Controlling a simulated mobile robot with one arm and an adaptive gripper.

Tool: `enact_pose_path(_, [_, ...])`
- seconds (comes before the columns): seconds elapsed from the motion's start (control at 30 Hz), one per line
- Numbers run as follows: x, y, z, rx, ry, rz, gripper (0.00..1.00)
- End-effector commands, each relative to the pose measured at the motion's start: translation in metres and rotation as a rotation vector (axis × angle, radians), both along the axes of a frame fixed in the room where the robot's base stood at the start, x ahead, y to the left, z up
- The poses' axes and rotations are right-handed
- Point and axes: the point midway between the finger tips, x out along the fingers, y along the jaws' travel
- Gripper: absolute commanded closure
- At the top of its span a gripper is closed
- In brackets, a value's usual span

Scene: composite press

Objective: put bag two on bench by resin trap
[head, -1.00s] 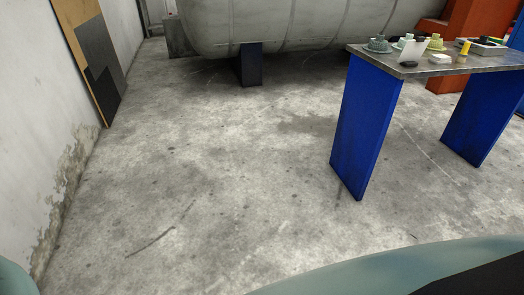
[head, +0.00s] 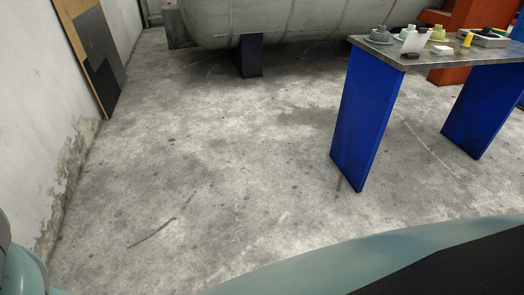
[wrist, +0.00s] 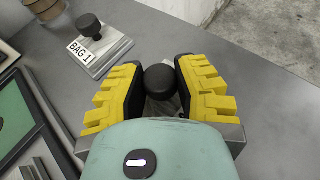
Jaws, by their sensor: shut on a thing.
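In the wrist view my gripper (wrist: 160,90), with yellow-backed black fingers, is shut on a black round knob (wrist: 160,80). A small pale, clear-looking part shows below the knob. The rest of the held thing is hidden by the gripper, and no label on it shows, so I cannot read whether it is bag two. A plate labelled BAG 1 (wrist: 88,52) with its own black knob lies at upper left on a grey surface (wrist: 225,75). In the head view a bench (head: 450,62) with blue legs stands at right. I cannot pick out the resin trap for sure.
A large grey tank (head: 290,22) lies behind. The concrete floor (head: 220,150) is clear. Framed panels (wrist: 30,120) lie left in the wrist view.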

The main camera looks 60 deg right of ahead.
Motion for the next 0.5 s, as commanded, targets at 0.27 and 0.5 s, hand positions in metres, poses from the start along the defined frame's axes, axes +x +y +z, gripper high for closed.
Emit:
enact_pose_path(0.27, [-0.0003,0.0006,-0.0036,-0.001,-0.003,0.003,1.0])
enact_pose_path(0.5, [-0.0001,0.0003,-0.0021,0.0,-0.002,0.001,0.45])
